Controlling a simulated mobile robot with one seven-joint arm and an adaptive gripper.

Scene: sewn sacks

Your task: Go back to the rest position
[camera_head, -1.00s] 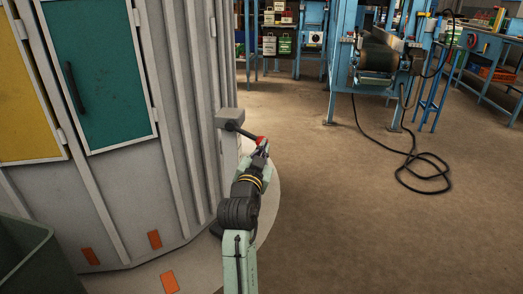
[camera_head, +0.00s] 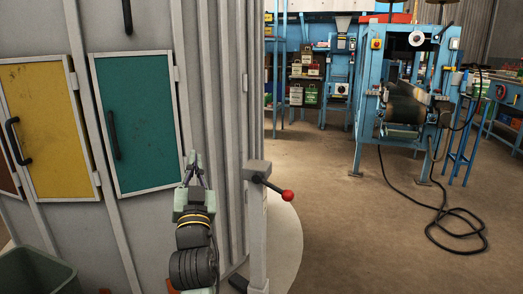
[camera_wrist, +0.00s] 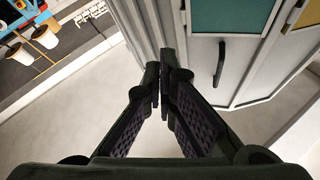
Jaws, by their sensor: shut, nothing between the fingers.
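My gripper (camera_head: 192,156) points up and away, to the left of the lever post, in front of the ribbed grey housing (camera_head: 219,110). It is clear of the lever. In the wrist view my gripper (camera_wrist: 160,92) is shut with its dark fingertips together and nothing between them. The black lever (camera_head: 272,185) with a red knob (camera_head: 288,195) sticks out to the right and slightly down from a grey box (camera_head: 257,171) on a post.
The housing carries a teal door (camera_head: 135,122) and a yellow door (camera_head: 48,128). A green bin (camera_head: 40,272) stands at lower left. A blue machine (camera_head: 405,105) and a black cable (camera_head: 455,213) are on the right. Open floor (camera_head: 340,235) lies between.

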